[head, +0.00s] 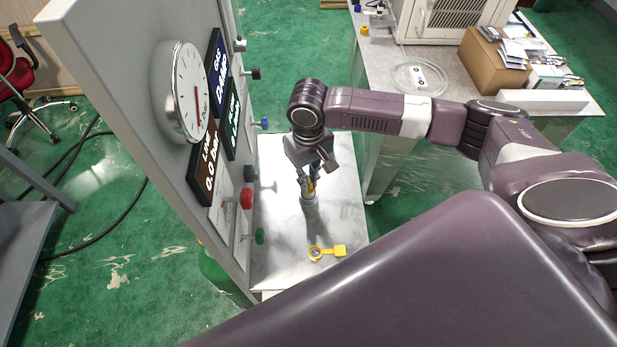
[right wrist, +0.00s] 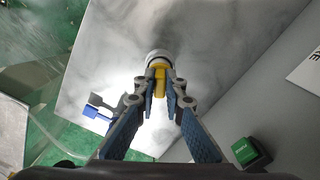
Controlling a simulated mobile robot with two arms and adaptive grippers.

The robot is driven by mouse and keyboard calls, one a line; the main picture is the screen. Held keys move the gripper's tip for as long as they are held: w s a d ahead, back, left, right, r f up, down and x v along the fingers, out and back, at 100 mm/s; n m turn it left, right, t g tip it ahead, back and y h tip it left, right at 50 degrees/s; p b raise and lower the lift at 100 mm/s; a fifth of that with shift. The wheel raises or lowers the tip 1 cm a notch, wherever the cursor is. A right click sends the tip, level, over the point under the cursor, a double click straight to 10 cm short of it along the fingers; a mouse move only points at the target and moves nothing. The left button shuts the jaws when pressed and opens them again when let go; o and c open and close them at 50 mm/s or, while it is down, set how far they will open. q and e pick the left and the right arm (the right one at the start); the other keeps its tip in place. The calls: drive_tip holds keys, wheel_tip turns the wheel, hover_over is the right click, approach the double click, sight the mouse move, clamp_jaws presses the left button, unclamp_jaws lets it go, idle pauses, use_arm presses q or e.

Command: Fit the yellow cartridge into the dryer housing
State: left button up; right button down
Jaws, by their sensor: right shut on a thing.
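My right gripper (head: 308,178) points down over the metal shelf. Its fingers are shut on the yellow cartridge (right wrist: 160,80); only a sliver of yellow shows in the head view. My left gripper is not in view.
The metal shelf (head: 285,225) carries a yellow ring with a tab (head: 325,252) near its front. The grey panel (head: 130,110) at left has a gauge and protruding red, green and blue knobs. A bench with a cardboard box (head: 492,70) stands behind right.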

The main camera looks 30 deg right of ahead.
drive_tip(key=shift+f, duration=0.3)
drive_tip(key=c, duration=1.9)
unclamp_jaws()
drive_tip(key=shift+c, duration=0.2)
drive_tip(key=shift+o, duration=0.3)
drive_tip(key=o, duration=0.3)
drive_tip(key=shift+o, duration=0.2)
drive_tip(key=shift+r, duration=0.1)
drive_tip(key=shift+r+p, duration=0.3)
drive_tip(key=shift+r, duration=2.65)
